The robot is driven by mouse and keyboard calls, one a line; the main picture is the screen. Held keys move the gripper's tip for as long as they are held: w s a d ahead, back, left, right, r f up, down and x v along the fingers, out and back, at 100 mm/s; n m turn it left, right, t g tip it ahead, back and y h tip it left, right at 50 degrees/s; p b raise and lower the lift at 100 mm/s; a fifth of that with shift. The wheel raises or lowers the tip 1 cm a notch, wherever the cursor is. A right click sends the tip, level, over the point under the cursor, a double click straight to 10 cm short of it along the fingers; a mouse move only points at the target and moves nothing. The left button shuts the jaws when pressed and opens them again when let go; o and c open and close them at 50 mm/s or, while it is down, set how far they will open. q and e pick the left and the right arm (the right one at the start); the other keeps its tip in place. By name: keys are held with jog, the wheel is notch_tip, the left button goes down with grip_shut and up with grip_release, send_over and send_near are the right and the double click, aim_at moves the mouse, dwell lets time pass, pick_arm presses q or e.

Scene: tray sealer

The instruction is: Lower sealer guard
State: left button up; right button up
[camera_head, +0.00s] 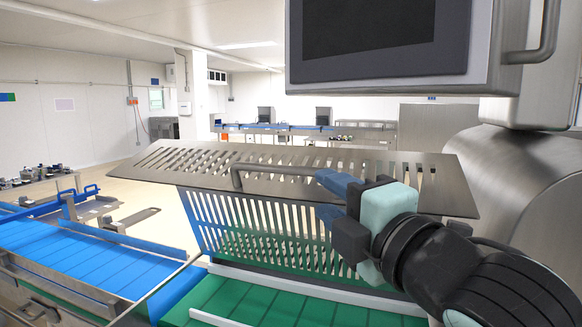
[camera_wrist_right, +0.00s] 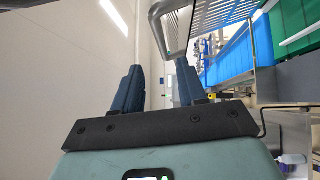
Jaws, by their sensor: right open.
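The sealer guard (camera_head: 160,162) is a slotted metal cover with a sloping top panel and a slotted front panel (camera_head: 262,222) hanging down. It stands raised above the green belt. Its bar handle (camera_head: 270,171) runs along the top panel and also shows in the right wrist view (camera_wrist_right: 157,24). My right gripper (camera_head: 325,195), with blue fingers, is open near the handle's right end. In the right wrist view the fingers (camera_wrist_right: 157,85) are apart with nothing held. The handle lies just beyond the right-hand finger; I cannot tell whether they touch. My left gripper is not in view.
A green belt (camera_head: 245,303) runs under the guard, and a blue conveyor (camera_head: 75,262) lies at left. A screen housing (camera_head: 478,70) hangs above at right, beside a large metal cylinder (camera_head: 520,185). Free floor shows behind the left conveyor.

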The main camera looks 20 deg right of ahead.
aim_at(291, 173)
jog(key=p+x, duration=0.3)
jog(key=x, duration=1)
jog(key=shift+a+p, duration=0.1)
jog(key=shift+p, duration=0.2)
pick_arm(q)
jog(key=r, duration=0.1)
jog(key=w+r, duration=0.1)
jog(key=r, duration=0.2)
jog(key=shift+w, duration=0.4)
pick_arm(e)
jog(key=shift+s, duration=0.1)
jog(key=shift+f, duration=0.1)
grip_shut()
